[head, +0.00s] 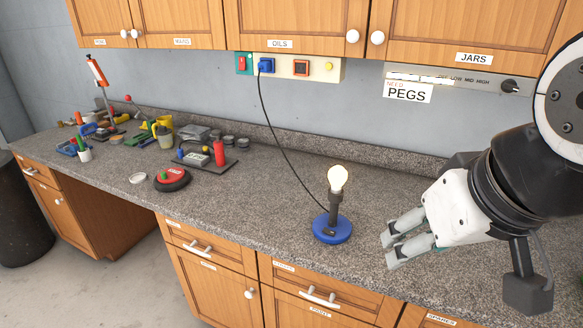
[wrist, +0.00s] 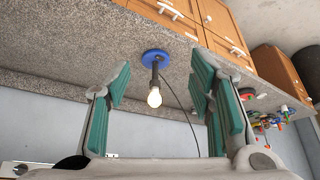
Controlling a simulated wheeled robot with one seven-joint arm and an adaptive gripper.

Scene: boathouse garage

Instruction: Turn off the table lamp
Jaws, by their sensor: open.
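The table lamp (head: 333,217) stands upright on the granite counter, with a round blue base, a short dark stem and a bare bulb (head: 338,178) that glows. A small dark piece shows on top of the blue base; I cannot tell its position. A black cord runs from the lamp up to a blue plug (head: 266,65) in the wall panel. My gripper (head: 390,250) is open and empty, to the right of the lamp and apart from it. In the wrist view the lamp base (wrist: 156,56) shows between the open fingers (wrist: 160,105), farther off, with the bulb lit.
A knob (head: 509,86) sits on a grey strip at right. A red-topped round device (head: 172,178) and several tools occupy the left counter. The counter around the lamp is clear.

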